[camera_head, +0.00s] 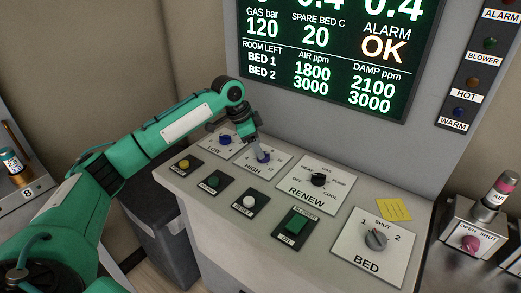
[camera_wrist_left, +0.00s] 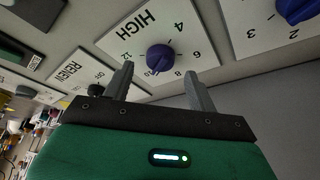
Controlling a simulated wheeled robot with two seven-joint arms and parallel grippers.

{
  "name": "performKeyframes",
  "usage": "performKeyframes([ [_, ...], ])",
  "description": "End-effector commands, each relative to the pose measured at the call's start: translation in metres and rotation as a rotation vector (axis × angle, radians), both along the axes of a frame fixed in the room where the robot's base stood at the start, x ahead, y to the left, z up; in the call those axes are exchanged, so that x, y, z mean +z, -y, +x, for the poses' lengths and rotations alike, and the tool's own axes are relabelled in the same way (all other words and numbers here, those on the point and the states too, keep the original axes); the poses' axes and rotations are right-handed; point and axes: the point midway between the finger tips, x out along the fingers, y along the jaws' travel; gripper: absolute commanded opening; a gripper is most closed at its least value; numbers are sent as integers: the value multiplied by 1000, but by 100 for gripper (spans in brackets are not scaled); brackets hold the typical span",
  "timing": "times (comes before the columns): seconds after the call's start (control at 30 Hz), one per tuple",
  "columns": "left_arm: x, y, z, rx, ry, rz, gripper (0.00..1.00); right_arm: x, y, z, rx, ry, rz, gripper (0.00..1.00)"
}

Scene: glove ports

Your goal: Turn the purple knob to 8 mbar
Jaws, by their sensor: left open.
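The purple knob (camera_head: 263,158) sits on the white HIGH plate of the sloped console. In the left wrist view the knob (camera_wrist_left: 160,58) has numbers from 4 to 12 around it; its pointer is too small to read surely. My left gripper (camera_head: 257,148) is at this knob, partly covering the plate in the head view. In the left wrist view my left gripper (camera_wrist_left: 160,76) is open, one finger to each side of the knob's near side, with no clear contact. My right gripper is not in view.
A similar blue-purple knob (camera_head: 225,140) is on the LOW plate beside it. The black RENEW knob (camera_head: 318,179), coloured buttons, a green switch (camera_head: 296,223) and the grey BED knob (camera_head: 376,239) share the console. A display (camera_head: 335,50) stands behind.

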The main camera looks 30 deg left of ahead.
Motion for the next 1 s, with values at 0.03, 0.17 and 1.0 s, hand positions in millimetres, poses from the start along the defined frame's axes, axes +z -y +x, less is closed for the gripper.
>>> performKeyframes([
  [0.03, -7, 3, 1, -1, -3, 0, 58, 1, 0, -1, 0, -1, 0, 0],
  [0.17, -21, 7, 5, 0, -2, -1, 58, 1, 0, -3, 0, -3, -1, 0],
  [1.0, -28, 10, 7, 7, -1, -1, 14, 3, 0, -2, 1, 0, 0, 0],
])
